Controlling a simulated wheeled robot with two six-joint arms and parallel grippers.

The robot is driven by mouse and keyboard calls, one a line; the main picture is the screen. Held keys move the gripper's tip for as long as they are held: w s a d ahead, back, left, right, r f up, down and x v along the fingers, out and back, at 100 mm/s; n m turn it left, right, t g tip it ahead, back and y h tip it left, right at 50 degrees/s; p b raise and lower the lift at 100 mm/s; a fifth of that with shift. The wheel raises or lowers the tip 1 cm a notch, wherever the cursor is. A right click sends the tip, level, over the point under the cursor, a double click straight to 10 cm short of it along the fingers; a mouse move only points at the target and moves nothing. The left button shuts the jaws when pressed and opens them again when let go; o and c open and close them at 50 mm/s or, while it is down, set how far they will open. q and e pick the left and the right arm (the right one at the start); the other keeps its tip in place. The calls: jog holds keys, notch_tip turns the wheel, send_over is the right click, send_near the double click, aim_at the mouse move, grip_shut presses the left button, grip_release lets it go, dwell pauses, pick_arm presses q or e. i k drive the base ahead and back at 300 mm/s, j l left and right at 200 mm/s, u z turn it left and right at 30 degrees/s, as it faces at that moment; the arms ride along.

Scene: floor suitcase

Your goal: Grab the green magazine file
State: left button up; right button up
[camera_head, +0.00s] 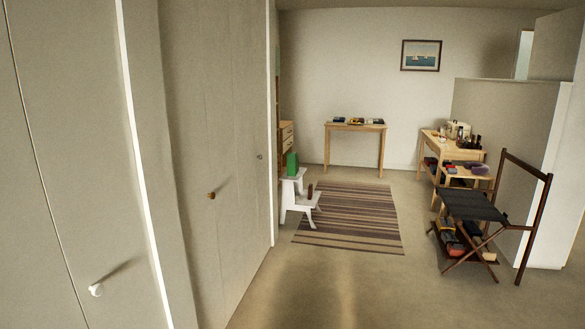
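The green magazine file (292,164) stands upright on the top step of a white step stool (288,187), in the middle distance of the head view. The stool is beside the left wall, at the left edge of a striped rug. A small dark reddish-brown object (310,191) stands on the stool's lower step. Neither of my grippers shows in the head view.
White closet doors (205,120) with knobs line the left side. The striped rug (365,220) lies beyond open floor. A wooden table (355,126) stands at the back wall. A wooden shelf unit (437,148) and a dark folding rack (473,205) stand on the right.

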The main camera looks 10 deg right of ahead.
aim_at(292, 161)
jog(key=i+l+z, duration=0.25)
jog(key=l+z, duration=0.2)
jog(key=i+l+z, duration=0.35)
jog(key=l+z, duration=0.15)
jog(key=i+l+z, duration=0.25)
jog(key=i+z, duration=0.2)
jog(key=i+l+z, duration=0.1)
jog(key=i, duration=0.3)
jog(key=i+l+z, duration=0.1)
jog(key=i, duration=0.25)
jog(key=i+j+u, duration=0.15)
jog(key=i+u, duration=0.7)
jog(key=i, duration=0.15)
jog(key=i+l+u, duration=0.2)
jog(key=i+u, duration=0.2)
jog(key=i+j+u, duration=0.1)
jog(key=i+u, duration=0.2)
jog(key=i, duration=0.85)
jog(key=i+l+u, duration=0.15)
jog(key=i+u, duration=0.2)
jog(key=i, duration=0.8)
